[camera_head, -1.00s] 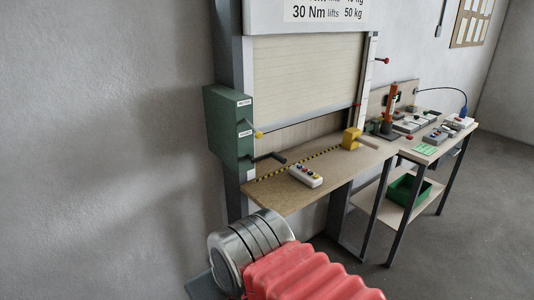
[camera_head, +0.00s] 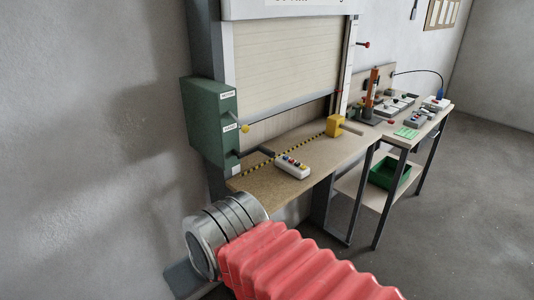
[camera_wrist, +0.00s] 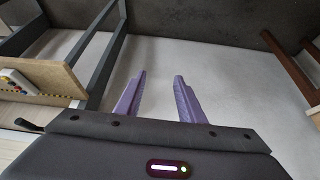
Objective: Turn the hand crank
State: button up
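The hand crank (camera_head: 258,152) is a dark handle sticking out from the lower front of a green box (camera_head: 213,125) in the head view. The box is fixed on the left post of a cream roller shutter (camera_head: 290,65). A dark handle, probably the same crank, shows at the left of the wrist view (camera_wrist: 28,125). My gripper (camera_wrist: 160,74) has two purple fingers spread apart with nothing between them. The handle lies to the left of the fingers and apart from them. The gripper is not visible in the head view.
A wooden shelf (camera_head: 263,185) under the shutter carries a white button box (camera_head: 292,166) and a yellow block (camera_head: 335,125). A bench (camera_head: 425,140) with several devices and a green bin (camera_head: 390,172) below stands at right. Floor is clear right of the bench.

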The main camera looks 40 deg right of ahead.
jog(key=w+d+f+m+y, duration=0.3)
jog(key=w+m+y, duration=0.3)
jog(key=m, duration=0.7)
jog(key=m+t+h, duration=0.6)
jog(key=m+t, duration=0.6)
jog(key=m, duration=0.8)
send_near(275, 156)
jog(key=s, duration=0.1)
jog(key=shift+d+f, duration=0.2)
jog(key=shift+w+y, duration=0.2)
jog(key=shift+y, duration=0.1)
jog(key=w, duration=1.3)
jog(key=shift+w+a, duration=0.2)
jog(key=shift+w, duration=0.05)
